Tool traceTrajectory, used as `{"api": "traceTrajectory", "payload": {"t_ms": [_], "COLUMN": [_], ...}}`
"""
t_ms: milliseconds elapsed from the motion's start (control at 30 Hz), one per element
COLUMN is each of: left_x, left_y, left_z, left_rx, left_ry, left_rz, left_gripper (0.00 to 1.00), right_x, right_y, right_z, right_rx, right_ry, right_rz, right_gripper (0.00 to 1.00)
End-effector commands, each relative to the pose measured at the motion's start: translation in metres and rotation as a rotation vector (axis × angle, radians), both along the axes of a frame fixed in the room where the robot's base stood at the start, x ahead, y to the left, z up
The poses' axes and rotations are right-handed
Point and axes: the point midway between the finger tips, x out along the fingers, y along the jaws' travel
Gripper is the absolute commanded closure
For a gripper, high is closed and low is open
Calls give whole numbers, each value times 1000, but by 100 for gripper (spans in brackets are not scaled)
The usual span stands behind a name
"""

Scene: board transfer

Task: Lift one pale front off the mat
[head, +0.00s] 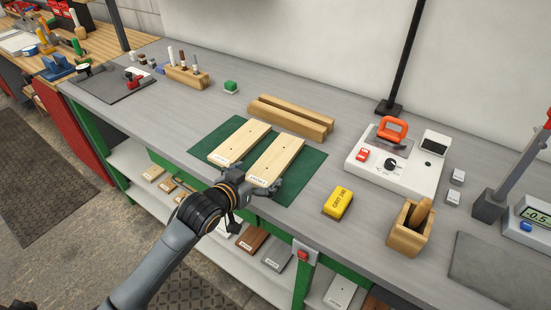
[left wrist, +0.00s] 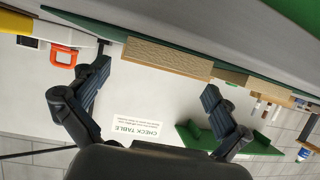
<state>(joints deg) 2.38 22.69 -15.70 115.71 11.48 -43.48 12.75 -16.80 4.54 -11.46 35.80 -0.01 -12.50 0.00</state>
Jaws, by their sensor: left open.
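Two pale fronts lie side by side on the green mat: a left one (head: 240,142) and a right one (head: 277,159). The mat (head: 310,166) lies flat on the grey bench. My left gripper (head: 254,187) is open at the near end of the right front and partly covers that end. In the left wrist view, the end of a pale front (left wrist: 166,57) shows just beyond the gap between my open fingers (left wrist: 155,98). Nothing is held, and I cannot tell whether a finger touches the front. My right gripper is not in view.
A yellow block (head: 338,201) and a white device with an orange handle (head: 393,165) stand to the right, near a wooden holder (head: 405,240). Left of the mat, the bench is mostly clear.

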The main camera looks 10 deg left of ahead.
Motion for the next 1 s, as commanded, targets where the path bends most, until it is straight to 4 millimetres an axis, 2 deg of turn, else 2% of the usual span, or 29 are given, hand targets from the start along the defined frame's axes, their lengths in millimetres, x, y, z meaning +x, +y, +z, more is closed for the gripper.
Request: {"api": "traceTrajectory", "payload": {"t_ms": [200,533,833,1000], "left_x": [26,31,31,31], "left_y": [-7,-8,-8,-8], "left_z": [-10,-13,-14,-13], "left_rx": [0,1,0,-1], "left_ry": [-1,0,0,-2], "left_rz": [0,0,0,0], "left_gripper": [0,2,63,65], "right_x": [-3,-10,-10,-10], "right_y": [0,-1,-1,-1], "right_z": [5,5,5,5], "right_rx": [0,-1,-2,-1], "right_ry": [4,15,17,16], "right_rz": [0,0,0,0], "right_gripper": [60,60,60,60]}}
